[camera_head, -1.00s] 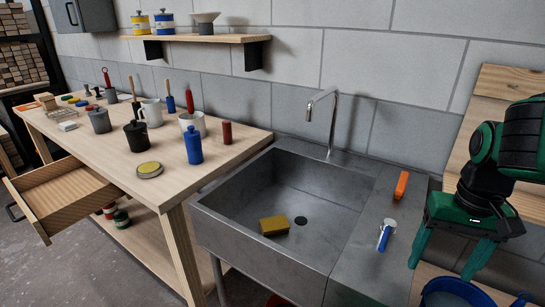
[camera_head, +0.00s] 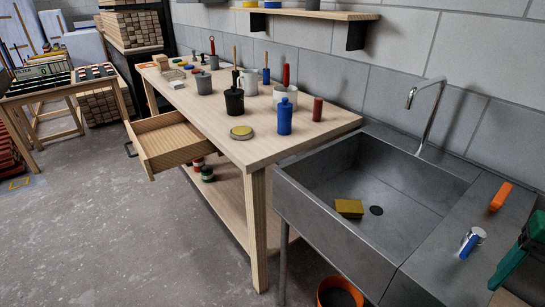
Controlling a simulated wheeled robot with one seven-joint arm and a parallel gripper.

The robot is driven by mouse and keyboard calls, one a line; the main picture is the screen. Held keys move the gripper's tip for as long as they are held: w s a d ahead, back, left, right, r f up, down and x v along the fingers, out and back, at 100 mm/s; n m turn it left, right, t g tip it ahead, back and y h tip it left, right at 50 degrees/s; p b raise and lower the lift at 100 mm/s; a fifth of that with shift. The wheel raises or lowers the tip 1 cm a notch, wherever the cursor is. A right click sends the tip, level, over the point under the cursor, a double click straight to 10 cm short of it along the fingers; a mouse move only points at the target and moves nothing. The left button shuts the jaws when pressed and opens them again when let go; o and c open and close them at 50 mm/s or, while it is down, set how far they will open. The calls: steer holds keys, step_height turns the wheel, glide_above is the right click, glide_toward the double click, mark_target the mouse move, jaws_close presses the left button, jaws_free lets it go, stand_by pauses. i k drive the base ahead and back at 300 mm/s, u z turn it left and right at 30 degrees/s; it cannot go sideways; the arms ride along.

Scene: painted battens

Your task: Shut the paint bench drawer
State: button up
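The paint bench (camera_head: 259,150) stands left of the sink, a pale wooden table with pots and tools on top. Its drawer (camera_head: 172,150) is pulled well out from the bench's front, and its inside looks empty. A dark handle (camera_head: 129,149) sits on the drawer's front at the left. My gripper (camera_head: 510,264) shows only in part at the right edge, green, beside the sink's right end and far from the drawer. Its other finger is out of the picture, so its opening cannot be told.
A grey sink (camera_head: 335,235) with a yellow sponge (camera_head: 349,208) lies between my gripper and the bench. An orange bucket (camera_head: 339,291) stands on the floor under it. A rack table (camera_head: 70,88) stands at the far left. The grey floor (camera_head: 110,230) before the drawer is clear.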

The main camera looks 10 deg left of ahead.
mark_target(161, 142)
steer(key=u, duration=0.1)
steer(key=k, duration=0.4)
steer(key=u, duration=2.2)
steer(key=k, duration=0.7)
steer(key=z, duration=0.85)
steer(key=i, duration=1.4)
steer(key=u, duration=0.3)
